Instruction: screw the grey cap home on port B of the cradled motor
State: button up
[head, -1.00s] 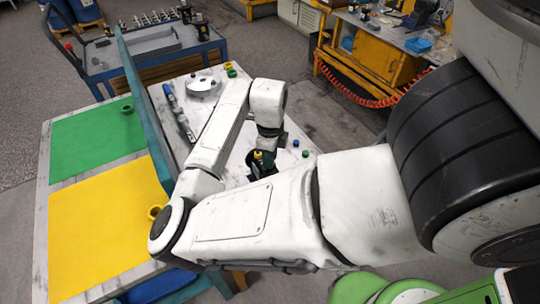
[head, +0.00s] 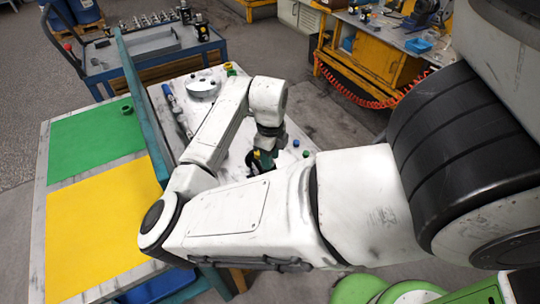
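The motor (head: 258,163) shows as a small dark shape with a green and a yellow part on the white table, partly hidden behind my forearm. Its cradle and port B cannot be made out. My gripper (head: 267,148) points down from the wrist, right at the motor's upper right side. Its fingers are too small and too covered to tell whether they are open or shut. I cannot make out the grey cap; it may be hidden by my gripper or arm.
A blue cap (head: 296,143) and a green cap (head: 305,154) lie right of the motor. A round metal flange (head: 202,87) sits at the back. A teal divider (head: 142,105) stands between the work area and the green mat (head: 95,140) and yellow mat (head: 95,215).

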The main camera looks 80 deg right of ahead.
jog(key=shift+r+p, duration=1.35)
jog(key=shift+r, duration=0.4)
jog(key=shift+o, duration=0.4)
jog(key=o, duration=0.5)
notch_tip(320, 180, up, 6)
jog(key=p, duration=0.4)
